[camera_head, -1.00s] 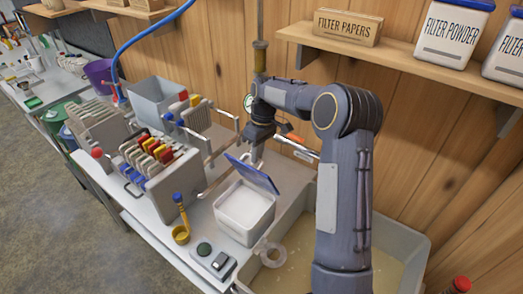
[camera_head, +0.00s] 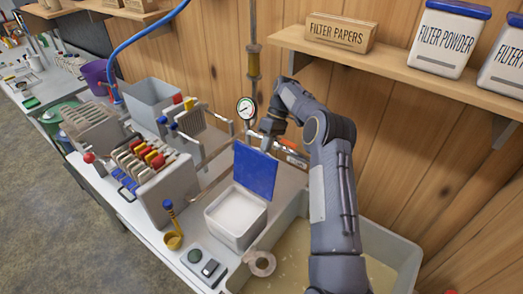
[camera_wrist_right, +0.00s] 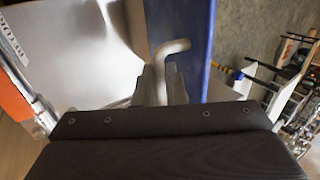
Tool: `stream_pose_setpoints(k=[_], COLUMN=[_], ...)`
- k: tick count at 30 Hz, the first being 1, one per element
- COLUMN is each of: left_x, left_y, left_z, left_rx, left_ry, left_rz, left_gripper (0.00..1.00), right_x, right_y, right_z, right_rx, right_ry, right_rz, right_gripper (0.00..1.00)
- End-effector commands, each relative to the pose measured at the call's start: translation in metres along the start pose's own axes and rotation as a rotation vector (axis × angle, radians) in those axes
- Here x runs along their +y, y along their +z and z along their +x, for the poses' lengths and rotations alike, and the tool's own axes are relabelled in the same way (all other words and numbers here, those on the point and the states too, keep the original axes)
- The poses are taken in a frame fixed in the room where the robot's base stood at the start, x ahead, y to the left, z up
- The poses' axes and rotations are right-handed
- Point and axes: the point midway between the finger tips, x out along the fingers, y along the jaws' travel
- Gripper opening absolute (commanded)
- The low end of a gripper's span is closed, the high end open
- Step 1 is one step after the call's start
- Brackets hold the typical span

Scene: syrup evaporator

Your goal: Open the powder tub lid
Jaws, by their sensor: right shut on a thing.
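The powder tub (camera_head: 232,237) is a white square box on the bench, filled with white powder. Its blue lid (camera_head: 255,172) stands raised, roughly upright, along the tub's back edge. My right gripper (camera_head: 267,141) is behind the lid's upper edge, its fingertips partly hidden. In the right wrist view the gripper (camera_wrist_right: 166,84) is shut on a bent grey rod (camera_wrist_right: 165,58), which appears to be the lid's handle, next to the blue lid (camera_wrist_right: 199,45). My left gripper is not in view.
A yellow scoop with a blue end (camera_head: 173,236) stands left of the tub. A filter press (camera_head: 165,192) stands to the left. A pressure gauge (camera_head: 246,108) and pipe are behind the lid.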

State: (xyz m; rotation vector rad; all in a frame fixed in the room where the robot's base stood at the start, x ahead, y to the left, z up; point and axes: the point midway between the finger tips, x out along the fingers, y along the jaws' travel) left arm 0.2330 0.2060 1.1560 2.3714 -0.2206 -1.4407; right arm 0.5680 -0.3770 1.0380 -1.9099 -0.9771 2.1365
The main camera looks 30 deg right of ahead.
Motion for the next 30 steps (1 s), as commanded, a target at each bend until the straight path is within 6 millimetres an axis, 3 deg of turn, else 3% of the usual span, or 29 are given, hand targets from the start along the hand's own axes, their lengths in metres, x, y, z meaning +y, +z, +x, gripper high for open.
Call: stream_pose_setpoints(k=[6,23,24,28,30], left_x=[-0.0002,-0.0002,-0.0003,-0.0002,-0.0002], left_y=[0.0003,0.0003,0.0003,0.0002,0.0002], left_z=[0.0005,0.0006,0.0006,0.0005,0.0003], left_rx=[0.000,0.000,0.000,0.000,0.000], left_ry=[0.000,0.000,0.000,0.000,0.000], left_rz=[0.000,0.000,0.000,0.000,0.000], left_gripper=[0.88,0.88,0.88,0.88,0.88], right_x=[0.0111,0.0136,0.0137,0.0134,0.0131], right_y=[0.0012,0.0021,0.0021,0.0017,0.0015], right_z=[0.0057,0.0066,0.0067,0.0051,0.0041], right_rx=[-0.008,-0.010,-0.010,-0.006,-0.005], right_ry=[-0.066,-0.092,-0.092,-0.089,-0.088], right_rz=[0.003,0.000,0.001,-0.001,-0.002], right_gripper=[0.00,0.00,0.13,0.30,0.33])
